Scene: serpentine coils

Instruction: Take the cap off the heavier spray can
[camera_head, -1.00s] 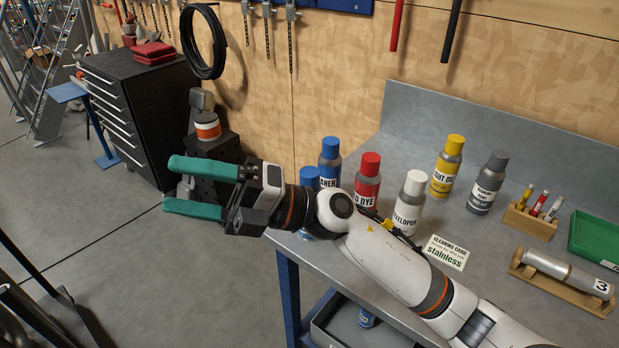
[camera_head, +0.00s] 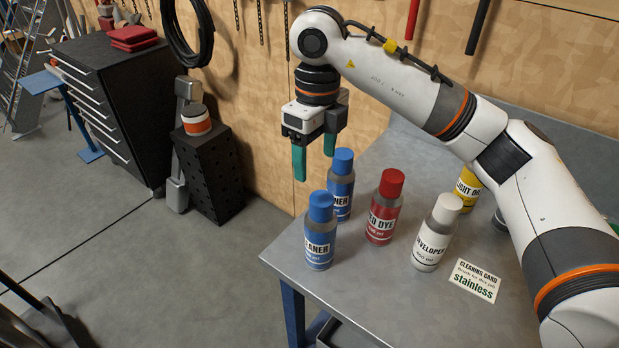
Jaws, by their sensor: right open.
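Two blue-capped cleaner cans stand upright near the left end of the bench: a front one (camera_head: 320,232) and a back one (camera_head: 341,186). Both have their caps on. Which is heavier cannot be seen. A red-capped dye can (camera_head: 384,208) and a white-capped developer can (camera_head: 436,234) stand to their right. A yellow light oil can (camera_head: 467,188) is partly hidden behind my right arm. My right gripper (camera_head: 314,166) points down, open and empty, its green fingers above and just left of the back cleaner can. My left gripper is not in view.
The grey bench (camera_head: 370,290) has bare room in front of the cans. A wooden wall (camera_head: 260,110) rises behind. My right arm hides the bench's back right.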

